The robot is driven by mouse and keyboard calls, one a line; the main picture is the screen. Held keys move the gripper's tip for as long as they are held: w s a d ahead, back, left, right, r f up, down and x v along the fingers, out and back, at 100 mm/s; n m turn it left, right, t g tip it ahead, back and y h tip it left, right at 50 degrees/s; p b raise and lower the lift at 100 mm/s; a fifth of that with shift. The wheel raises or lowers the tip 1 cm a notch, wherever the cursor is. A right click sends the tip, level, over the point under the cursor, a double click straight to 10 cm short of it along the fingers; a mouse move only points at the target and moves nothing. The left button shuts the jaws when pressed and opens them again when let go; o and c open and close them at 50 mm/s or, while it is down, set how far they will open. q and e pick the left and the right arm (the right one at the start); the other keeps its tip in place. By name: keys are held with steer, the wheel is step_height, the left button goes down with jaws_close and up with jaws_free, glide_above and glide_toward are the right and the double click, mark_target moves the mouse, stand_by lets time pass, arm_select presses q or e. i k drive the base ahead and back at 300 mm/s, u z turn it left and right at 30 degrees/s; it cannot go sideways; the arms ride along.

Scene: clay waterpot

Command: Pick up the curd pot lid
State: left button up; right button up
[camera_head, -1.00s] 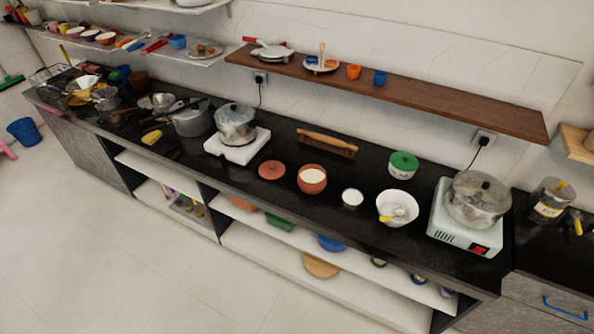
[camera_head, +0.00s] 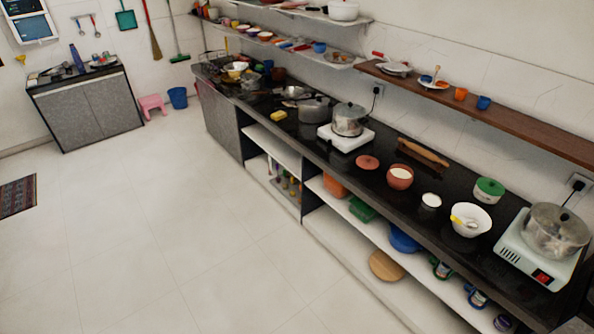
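A flat, round terracotta lid (camera_head: 367,162) lies on the black counter. It is beside, and apart from, a terracotta pot (camera_head: 400,177) with white contents, which stands open just to its right. From its colour and place the lid looks like the curd pot lid. Neither of my grippers shows in the head view, so I cannot tell their state.
The black counter (camera_head: 460,248) runs diagonally from upper left to lower right. Near the lid are a steel pot (camera_head: 350,119) on a white stove, a rolling pin (camera_head: 424,153), a small white cup (camera_head: 431,201) and a white bowl (camera_head: 471,219). The white floor (camera_head: 190,225) is clear.

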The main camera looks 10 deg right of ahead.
mark_target(366, 162)
steer(key=u, duration=0.25)
steer(key=i, duration=1.85)
steer(key=z, duration=0.55)
